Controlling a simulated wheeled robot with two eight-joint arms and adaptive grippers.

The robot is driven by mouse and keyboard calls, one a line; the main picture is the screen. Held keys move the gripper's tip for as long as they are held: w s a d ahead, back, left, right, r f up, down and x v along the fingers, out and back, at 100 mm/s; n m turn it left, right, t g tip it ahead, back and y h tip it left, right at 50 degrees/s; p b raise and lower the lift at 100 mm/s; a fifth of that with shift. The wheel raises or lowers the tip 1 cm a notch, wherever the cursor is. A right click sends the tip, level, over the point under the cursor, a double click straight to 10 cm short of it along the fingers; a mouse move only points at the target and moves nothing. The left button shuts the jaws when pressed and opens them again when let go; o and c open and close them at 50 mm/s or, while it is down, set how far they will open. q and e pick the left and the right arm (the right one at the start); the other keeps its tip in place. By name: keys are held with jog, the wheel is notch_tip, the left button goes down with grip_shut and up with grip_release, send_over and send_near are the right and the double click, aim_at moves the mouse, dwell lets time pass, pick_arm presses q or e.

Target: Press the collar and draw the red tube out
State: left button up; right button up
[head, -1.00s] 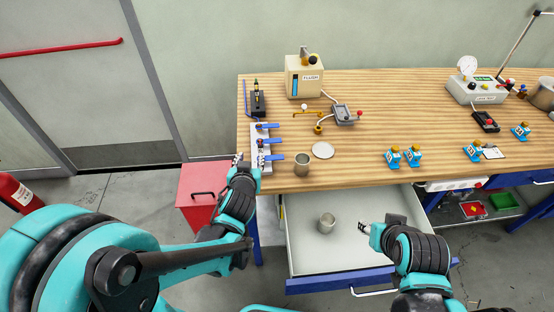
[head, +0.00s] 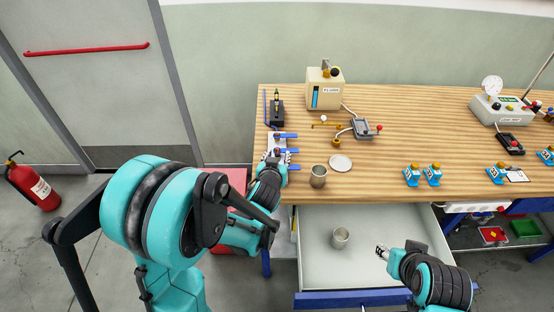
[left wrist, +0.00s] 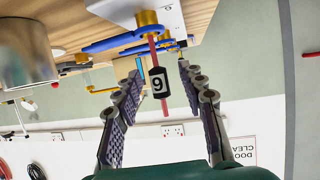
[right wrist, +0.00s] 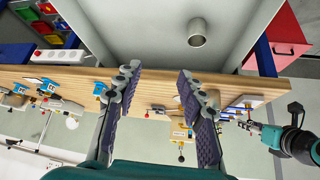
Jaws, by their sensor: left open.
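In the left wrist view a red tube (left wrist: 153,50) comes out of a brass collar (left wrist: 148,22) on a white block (left wrist: 125,8) with blue levers (left wrist: 110,43). A black tag (left wrist: 158,80) with a digit like 9 or 6 is on the tube. My left gripper (left wrist: 154,78) is open, one finger on each side of the tagged tube, with gaps showing. In the head view my left gripper (head: 285,156) covers part of the block at the bench's left end. My right gripper (head: 382,251) is open and empty over the open drawer; its spread fingers show in the right wrist view (right wrist: 157,76).
A metal cup (head: 318,176) stands on the bench (head: 385,115) just right of my left gripper. Another cup (head: 340,238) is in the open drawer (head: 375,220). A flush box (head: 325,90) and a white disc (head: 340,162) are nearby.

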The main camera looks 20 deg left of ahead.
pick_arm(q)
grip_shut()
